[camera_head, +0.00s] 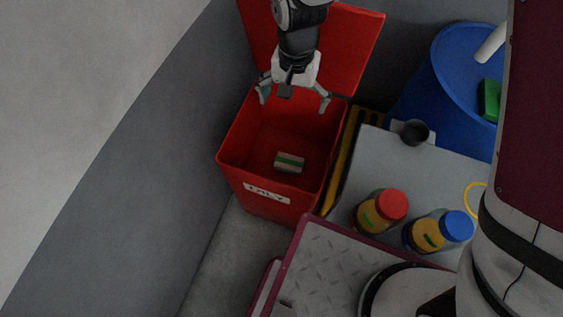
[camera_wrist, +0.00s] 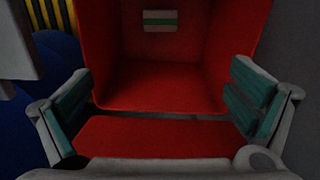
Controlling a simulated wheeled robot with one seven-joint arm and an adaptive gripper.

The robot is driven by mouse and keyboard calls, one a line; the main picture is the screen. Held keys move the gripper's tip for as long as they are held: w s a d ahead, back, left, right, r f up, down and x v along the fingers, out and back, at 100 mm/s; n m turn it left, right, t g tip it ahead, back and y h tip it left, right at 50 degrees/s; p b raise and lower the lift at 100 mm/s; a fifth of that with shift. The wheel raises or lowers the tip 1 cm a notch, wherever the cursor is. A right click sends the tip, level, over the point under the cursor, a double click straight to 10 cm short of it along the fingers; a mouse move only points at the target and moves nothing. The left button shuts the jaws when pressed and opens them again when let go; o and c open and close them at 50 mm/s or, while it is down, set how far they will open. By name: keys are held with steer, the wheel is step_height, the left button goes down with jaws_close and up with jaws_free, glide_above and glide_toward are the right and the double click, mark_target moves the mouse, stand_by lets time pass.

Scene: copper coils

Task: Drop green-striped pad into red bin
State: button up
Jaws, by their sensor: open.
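The red bin (camera_head: 229,157) stands against the grey wall in the head view, with its lid (camera_head: 350,50) tipped open at the back. The pad (camera_head: 289,162), pale with a green stripe, lies inside the bin on its floor. It also shows in the wrist view (camera_wrist: 160,21) near the top. My gripper (camera_head: 294,101) is above the back part of the bin, with its fingers spread and nothing between them. In the wrist view my gripper (camera_wrist: 158,107) is open and empty over the red bin (camera_wrist: 210,25), apart from the pad.
Right of the bin is a grey surface (camera_head: 441,170) with a red-capped jar (camera_head: 381,209), a blue-capped jar (camera_head: 438,231) and a black cup (camera_head: 410,132). A blue barrel (camera_head: 462,65) with a green item (camera_head: 490,100) on top stands behind. Bare floor lies in front of the bin.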

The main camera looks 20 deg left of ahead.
step_height(320, 180, up, 8)
steer(key=shift+d, duration=0.1)
stand_by(0.5)
